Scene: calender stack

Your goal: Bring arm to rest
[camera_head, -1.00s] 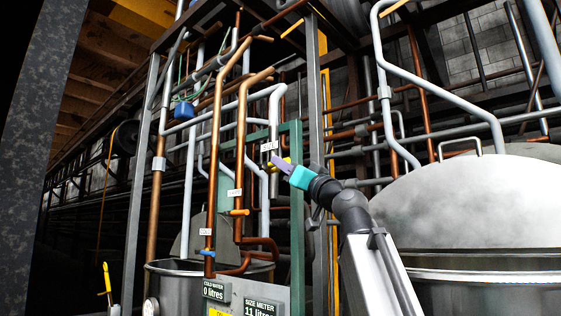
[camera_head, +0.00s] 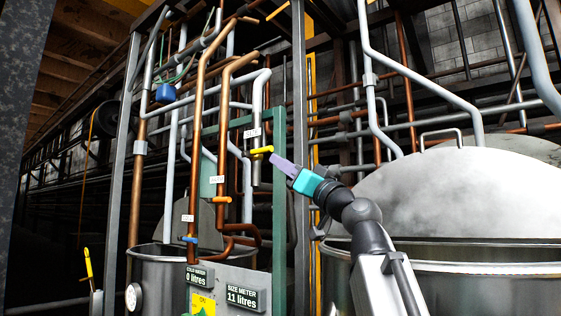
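My arm reaches up from the lower right. My gripper (camera_head: 282,166), with purple fingers and a teal body, points up and left. Its tip is close to a yellow valve handle (camera_head: 262,150) on a grey vertical pipe (camera_head: 257,98). A small gap seems to lie between the tip and the handle. The fingers are seen edge-on, so I cannot tell whether they are open or shut. I see nothing held in them.
An orange handle (camera_head: 222,199) and a blue handle (camera_head: 188,239) sit on copper pipes to the left. A green post (camera_head: 279,210) stands just behind. A large steel vessel (camera_head: 470,195) fills the right. A panel (camera_head: 243,297) reads 0 litres and 11 litres.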

